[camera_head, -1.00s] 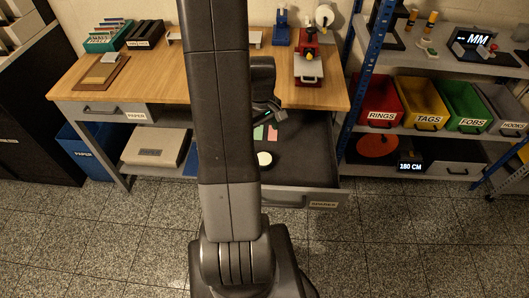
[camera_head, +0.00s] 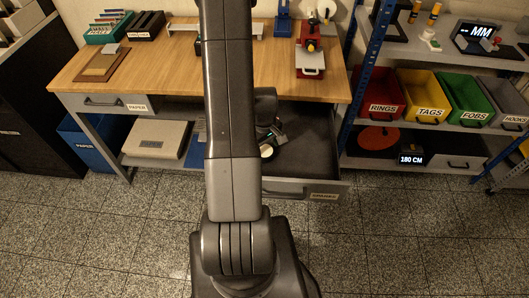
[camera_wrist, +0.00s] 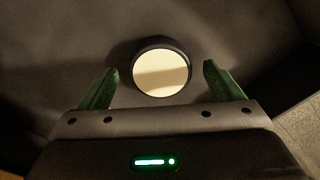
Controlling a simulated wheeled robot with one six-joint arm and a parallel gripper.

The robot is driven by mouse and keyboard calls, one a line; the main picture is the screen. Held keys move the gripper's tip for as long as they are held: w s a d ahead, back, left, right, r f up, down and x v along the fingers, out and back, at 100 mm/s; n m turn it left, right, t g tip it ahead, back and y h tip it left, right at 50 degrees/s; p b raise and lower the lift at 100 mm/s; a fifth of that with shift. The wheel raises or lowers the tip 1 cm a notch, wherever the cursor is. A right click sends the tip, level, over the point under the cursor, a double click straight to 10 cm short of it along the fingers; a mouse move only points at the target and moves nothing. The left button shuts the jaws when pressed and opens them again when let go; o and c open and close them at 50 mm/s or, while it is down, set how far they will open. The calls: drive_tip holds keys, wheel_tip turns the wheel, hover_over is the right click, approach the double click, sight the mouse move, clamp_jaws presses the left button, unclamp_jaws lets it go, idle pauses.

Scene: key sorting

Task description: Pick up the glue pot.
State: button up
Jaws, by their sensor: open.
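A round, dark-rimmed pot with a cream top, which looks like the glue pot (camera_wrist: 161,74), stands in the open drawer. In the wrist view it sits centred between the tips of the two green fingers of my gripper (camera_wrist: 161,70), with a gap on both sides. The gripper is open and holds nothing. In the head view my gripper (camera_head: 272,141) is low in the drawer, and the pot (camera_head: 266,151) is mostly hidden by it. I cannot tell how far the fingertips are above the drawer floor.
The pulled-out drawer (camera_head: 312,160) has a dark floor and side walls around my gripper; its right part is clear. The wooden tabletop (camera_head: 150,75) is above and behind. A red press (camera_head: 310,58) stands on it. A shelf with coloured bins (camera_head: 425,95) is to the right.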

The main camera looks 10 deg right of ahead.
drive_tip(key=shift+f, duration=0.65)
drive_tip(key=c, duration=1.2)
drive_tip(key=shift+o, duration=0.2)
drive_tip(key=shift+r, duration=0.15)
